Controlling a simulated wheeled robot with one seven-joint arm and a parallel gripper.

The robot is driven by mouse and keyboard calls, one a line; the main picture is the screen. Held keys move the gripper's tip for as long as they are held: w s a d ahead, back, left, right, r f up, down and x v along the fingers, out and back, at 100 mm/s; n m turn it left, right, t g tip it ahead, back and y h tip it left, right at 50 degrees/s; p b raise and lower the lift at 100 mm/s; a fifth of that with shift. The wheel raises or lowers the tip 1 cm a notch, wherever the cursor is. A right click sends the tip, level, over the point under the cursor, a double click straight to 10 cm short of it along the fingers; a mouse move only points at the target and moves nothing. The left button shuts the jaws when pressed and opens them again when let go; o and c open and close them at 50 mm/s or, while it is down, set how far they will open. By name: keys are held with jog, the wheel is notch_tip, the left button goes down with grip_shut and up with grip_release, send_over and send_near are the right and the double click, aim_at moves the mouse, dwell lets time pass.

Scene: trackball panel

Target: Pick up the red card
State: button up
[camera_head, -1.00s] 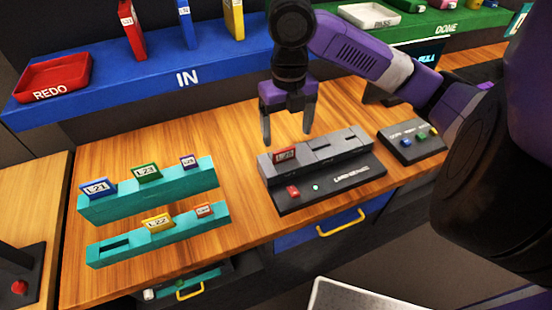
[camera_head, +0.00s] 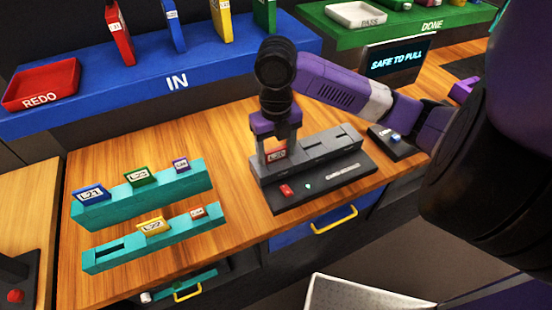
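The red card (camera_head: 276,154) with a white label stands upright in the left slot of the dark grey card reader (camera_head: 330,172). My gripper (camera_head: 277,150) is down at this card, pointing downward, with its fingers at the card's sides. Whether the fingers touch the card is too small to tell. Another, taller red card (camera_head: 119,38) stands on the blue IN shelf (camera_head: 150,100) at the back left.
The screen (camera_head: 397,57) reads "SAFE TO PULL". Teal racks (camera_head: 150,205) with several small cards stand at left. A red REDO tray (camera_head: 40,85) sits on the IN shelf. A button box (camera_head: 393,140) is right of the reader, partly hidden by my arm.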

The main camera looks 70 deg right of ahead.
jog(key=c, duration=1.1)
